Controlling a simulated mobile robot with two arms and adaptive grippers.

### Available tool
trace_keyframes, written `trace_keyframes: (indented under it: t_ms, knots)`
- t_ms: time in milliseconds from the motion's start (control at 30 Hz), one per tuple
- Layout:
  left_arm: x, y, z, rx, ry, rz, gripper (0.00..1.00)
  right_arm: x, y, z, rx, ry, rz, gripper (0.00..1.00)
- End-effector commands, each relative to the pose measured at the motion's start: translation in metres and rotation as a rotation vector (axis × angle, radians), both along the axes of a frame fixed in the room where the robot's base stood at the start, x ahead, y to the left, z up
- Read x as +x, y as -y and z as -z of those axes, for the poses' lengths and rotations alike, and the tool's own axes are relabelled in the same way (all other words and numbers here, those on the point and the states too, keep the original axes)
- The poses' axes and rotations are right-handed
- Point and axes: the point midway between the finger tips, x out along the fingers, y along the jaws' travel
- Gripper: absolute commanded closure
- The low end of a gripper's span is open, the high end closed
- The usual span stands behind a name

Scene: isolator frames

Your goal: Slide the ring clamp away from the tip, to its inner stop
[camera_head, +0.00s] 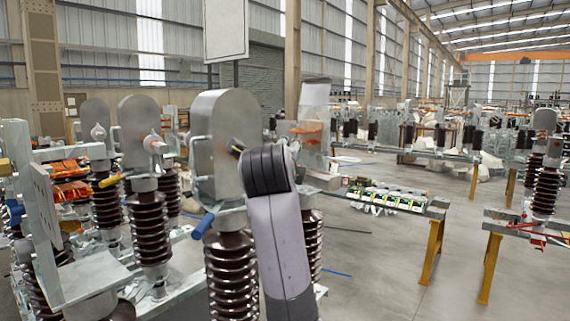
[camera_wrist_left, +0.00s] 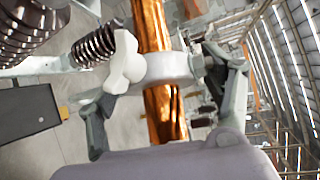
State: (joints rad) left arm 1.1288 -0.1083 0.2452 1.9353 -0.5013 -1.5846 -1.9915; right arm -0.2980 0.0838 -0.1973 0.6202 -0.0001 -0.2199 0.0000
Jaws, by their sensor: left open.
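In the left wrist view a copper-coloured rod (camera_wrist_left: 165,112) runs from top to bottom. A pale grey ring clamp (camera_wrist_left: 172,68) goes around it, with a white wing-shaped knob (camera_wrist_left: 122,64) on its left side. My left gripper (camera_wrist_left: 158,80) is open, one finger on each side of the rod and close to the ring. I cannot tell whether either finger touches the ring. In the head view my arm ends in a dark wrist beside a grey metal housing, and its fingers and the ring are hidden. My right gripper is not in view.
Grey rounded housings (camera_head: 139,130) stand on brown ribbed insulators (camera_head: 150,232) at the left.

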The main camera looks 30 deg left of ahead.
Motion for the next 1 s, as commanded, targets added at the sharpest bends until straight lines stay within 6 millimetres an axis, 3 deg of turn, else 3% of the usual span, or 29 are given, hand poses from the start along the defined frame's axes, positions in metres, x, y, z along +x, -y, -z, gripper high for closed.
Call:
trace_keyframes:
  t_ms: [233, 1000]
  knots:
    - [0.001, 0.0, 0.001, 0.0, 0.0, 0.0, 0.26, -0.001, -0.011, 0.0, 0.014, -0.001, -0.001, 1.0]
    - [0.0, 0.0, 0.0, 0.0, -0.001, 0.0, 0.78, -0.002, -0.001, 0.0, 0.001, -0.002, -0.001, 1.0]
